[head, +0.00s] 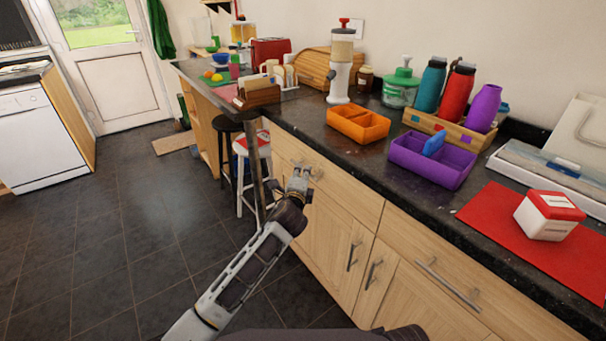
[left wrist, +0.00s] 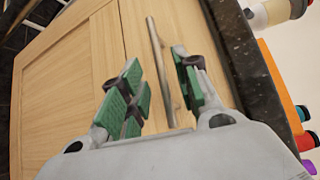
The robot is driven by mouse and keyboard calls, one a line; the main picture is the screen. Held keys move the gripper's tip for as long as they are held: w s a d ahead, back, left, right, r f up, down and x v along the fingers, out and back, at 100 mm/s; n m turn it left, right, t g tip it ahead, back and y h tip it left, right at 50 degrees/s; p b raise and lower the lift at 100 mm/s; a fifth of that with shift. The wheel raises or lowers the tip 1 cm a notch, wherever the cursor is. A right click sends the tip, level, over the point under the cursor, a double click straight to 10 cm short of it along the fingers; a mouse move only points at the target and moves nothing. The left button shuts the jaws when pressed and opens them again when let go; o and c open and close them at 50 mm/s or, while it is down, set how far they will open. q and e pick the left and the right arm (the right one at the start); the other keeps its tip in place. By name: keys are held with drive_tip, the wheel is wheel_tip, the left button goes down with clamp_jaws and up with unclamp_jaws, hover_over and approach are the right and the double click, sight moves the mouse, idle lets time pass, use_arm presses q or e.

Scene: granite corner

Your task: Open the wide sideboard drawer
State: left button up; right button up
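The wide sideboard drawer (head: 348,198) is a pale wooden front just under the dark countertop in the head view; it looks shut, flush with its neighbours. My left gripper (head: 300,181) is in front of its left part and hides most of its handle. In the left wrist view the drawer front (left wrist: 195,25) carries a metal bar handle (left wrist: 158,60). My left gripper (left wrist: 160,95) is open there, with green finger pads on either side of the bar. A gap shows between the bar and the left pads; contact on the right cannot be told. My right gripper is not in view.
Cupboard doors (head: 328,238) with upright handles lie below the drawer, and another drawer (head: 455,265) is to the right. The countertop holds an orange tray (head: 345,128), a purple tray (head: 410,160) and bottles. Stools (head: 243,180) stand left of my arm; the tiled floor (head: 110,250) is clear.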

use_arm(q)
drive_tip(key=shift+w+d+f+b, duration=0.1)
drive_tip(key=shift+w+b, duration=0.05)
drive_tip(key=shift+w, duration=0.55)
drive_tip(key=shift+w+d+f+b, duration=0.1)
drive_tip(key=shift+w+b, duration=0.05)
drive_tip(key=shift+w, duration=0.55)
clamp_jaws()
